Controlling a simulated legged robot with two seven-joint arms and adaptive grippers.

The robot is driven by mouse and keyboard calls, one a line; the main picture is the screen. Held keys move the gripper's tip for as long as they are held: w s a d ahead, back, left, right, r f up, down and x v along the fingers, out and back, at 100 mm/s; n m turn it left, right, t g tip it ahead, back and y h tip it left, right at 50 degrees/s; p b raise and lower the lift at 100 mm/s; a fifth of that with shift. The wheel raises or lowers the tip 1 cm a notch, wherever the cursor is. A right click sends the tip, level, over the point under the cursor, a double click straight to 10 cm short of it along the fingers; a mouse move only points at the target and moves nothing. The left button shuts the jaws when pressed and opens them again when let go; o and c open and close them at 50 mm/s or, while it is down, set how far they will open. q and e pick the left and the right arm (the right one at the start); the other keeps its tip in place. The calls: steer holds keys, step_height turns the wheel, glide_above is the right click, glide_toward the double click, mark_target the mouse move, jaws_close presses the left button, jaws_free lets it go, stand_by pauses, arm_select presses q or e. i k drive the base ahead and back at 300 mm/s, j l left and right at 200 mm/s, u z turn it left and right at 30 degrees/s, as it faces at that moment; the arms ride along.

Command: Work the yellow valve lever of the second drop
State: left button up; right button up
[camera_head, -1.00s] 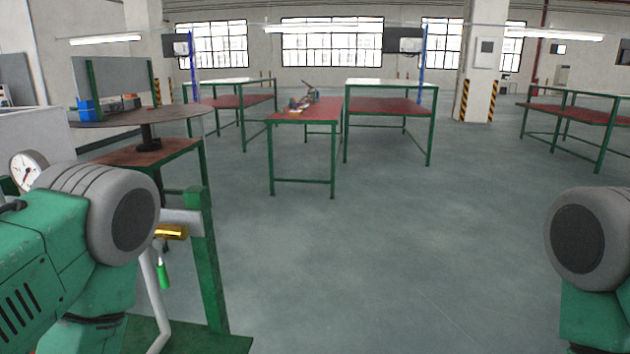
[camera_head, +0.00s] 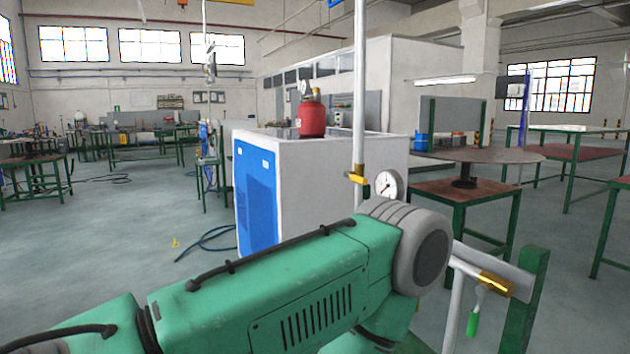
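A vertical grey pipe (camera_head: 359,80) stands right of the middle, with a yellow valve (camera_head: 357,178) on it. A round white pressure gauge (camera_head: 389,185) sits just right of that valve. Lower right, a brass-yellow fitting (camera_head: 495,283) sits on a grey horizontal pipe, and a green handle (camera_head: 473,323) hangs below it. I cannot tell which of these belongs to the second drop. My green left arm crosses the lower middle and hides what is behind it, including the lower pipework. Neither of my grippers is in view.
A white cabinet with a blue front (camera_head: 256,198) stands behind my arm, with a red tank (camera_head: 312,117) on top. A blue hose (camera_head: 207,243) lies on the floor left of it. A green post (camera_head: 527,300) stands lower right. Floor at left is open.

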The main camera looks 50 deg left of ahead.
mark_target(364, 181)
steer(key=u, duration=1.45)
